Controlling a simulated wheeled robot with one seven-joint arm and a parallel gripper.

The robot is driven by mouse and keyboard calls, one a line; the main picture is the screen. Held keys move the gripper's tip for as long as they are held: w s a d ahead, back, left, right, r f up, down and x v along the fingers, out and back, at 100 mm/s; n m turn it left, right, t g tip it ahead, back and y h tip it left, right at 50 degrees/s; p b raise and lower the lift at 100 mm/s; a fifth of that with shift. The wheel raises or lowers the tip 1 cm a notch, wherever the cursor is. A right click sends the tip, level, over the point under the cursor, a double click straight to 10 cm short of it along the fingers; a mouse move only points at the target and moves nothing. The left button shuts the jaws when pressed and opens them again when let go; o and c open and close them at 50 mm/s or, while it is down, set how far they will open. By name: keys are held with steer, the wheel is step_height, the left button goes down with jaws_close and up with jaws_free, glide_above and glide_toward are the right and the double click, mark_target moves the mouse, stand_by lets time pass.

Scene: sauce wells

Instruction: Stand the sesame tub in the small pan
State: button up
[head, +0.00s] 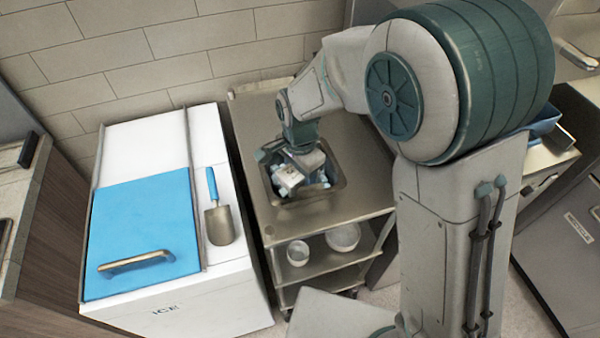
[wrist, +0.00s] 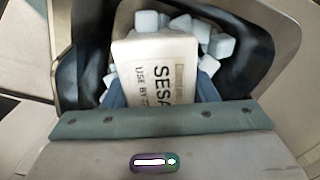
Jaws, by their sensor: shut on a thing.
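The sesame tub (wrist: 158,65) is a pale box; its label reads "SESA" and "USE BY" in the wrist view. My gripper (wrist: 160,92) is shut on it, with a blue-grey finger on each side. In the head view my gripper (head: 290,165) is low over a sunken steel well in the cart top, with the pale tub (head: 289,179) below it. White ice cubes (wrist: 222,46) lie around and beyond the tub. I cannot tell whether the tub touches the ice or the well floor. I cannot make out a separate small pan.
The well's rim (head: 300,200) surrounds the gripper closely. The steel cart top (head: 330,215) is clear in front. White bowls (head: 343,237) sit on the shelf below. On the left stands a white ice chest (head: 215,285) with a blue lid (head: 145,225) and a scoop (head: 219,225).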

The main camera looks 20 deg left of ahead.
steer(key=shift+f, duration=0.2)
steer(key=o, duration=1.2)
steer(key=shift+c, duration=0.2)
steer(key=shift+r, duration=0.1)
step_height(320, 180, up, 12)
steer(key=shift+r, duration=0.1)
steer(key=d+r+n+t, duration=0.1)
steer(key=d+r+n, duration=0.15)
steer(key=d, duration=1.25)
steer(key=s+d+n+t, duration=0.2)
steer(key=s+d+n, duration=0.2)
steer(key=s+d, duration=0.5)
steer(key=d, duration=0.4)
steer(key=shift+s+d+f, duration=0.35)
steer(key=shift+d+f, duration=0.05)
